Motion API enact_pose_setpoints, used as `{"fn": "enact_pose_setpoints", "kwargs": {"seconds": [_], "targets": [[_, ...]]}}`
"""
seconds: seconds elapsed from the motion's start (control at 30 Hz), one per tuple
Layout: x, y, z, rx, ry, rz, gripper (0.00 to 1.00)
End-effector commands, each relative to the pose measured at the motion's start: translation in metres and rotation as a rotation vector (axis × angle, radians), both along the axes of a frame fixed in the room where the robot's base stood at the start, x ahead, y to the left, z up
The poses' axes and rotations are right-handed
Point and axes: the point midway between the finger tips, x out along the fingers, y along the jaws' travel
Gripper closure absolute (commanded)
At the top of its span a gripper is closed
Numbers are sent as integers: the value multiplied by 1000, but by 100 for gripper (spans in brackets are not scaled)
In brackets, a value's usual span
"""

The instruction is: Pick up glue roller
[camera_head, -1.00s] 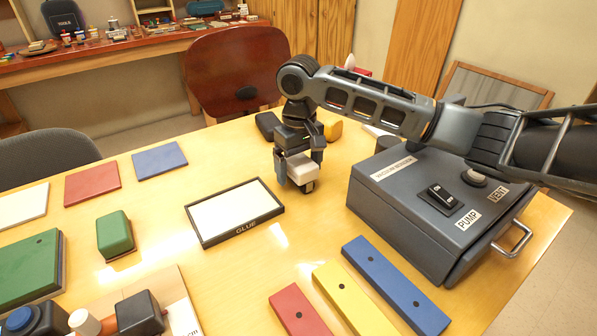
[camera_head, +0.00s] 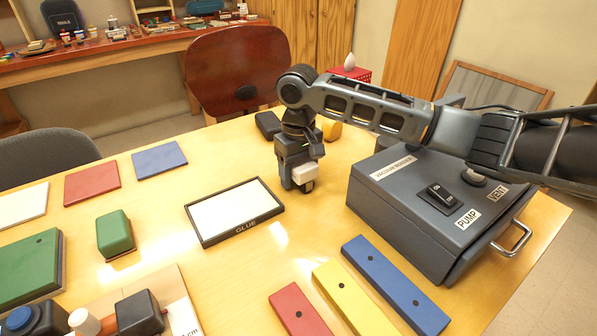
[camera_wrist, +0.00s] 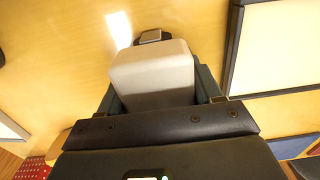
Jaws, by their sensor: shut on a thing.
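The glue roller has a white block-shaped body (camera_head: 304,173) with a small dark part at its end. It is on or just above the yellow table, right of the glue tray (camera_head: 243,238); I cannot tell whether it touches the wood. My gripper (camera_head: 297,182) points down and is shut on the roller. In the wrist view, the roller's pale body (camera_wrist: 155,75) sits between my two fingers (camera_wrist: 160,92), and its grey end (camera_wrist: 151,36) sticks out beyond. The fingers partly hide its sides.
Blue (camera_head: 395,285), yellow (camera_head: 352,300) and red (camera_head: 298,310) bars lie in front. A green block (camera_head: 115,232) is at the left. A dark object (camera_head: 267,124) and a yellow one (camera_head: 332,130) are behind.

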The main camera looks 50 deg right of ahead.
Motion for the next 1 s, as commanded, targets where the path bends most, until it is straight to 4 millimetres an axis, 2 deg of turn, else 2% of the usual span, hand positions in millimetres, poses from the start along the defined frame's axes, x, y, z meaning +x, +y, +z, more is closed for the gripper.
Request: {"fn": "enact_pose_setpoints", "kwargs": {"seconds": [0.03, 0.1, 0.37, 0.57, 0.77, 0.9, 1.0], "targets": [[0, 0, 0, 0, 0, 0, 70], [0, 0, 0, 0, 0, 0, 77], [0, 0, 1, 0, -1, 0, 77], [0, 0, 9, 1, -1, 0, 77], [0, 0, 28, 1, 0, -1, 77], [1, 0, 49, 1, -2, 0, 77], [-16, 6, 60, 4, 0, 0, 77]]}}
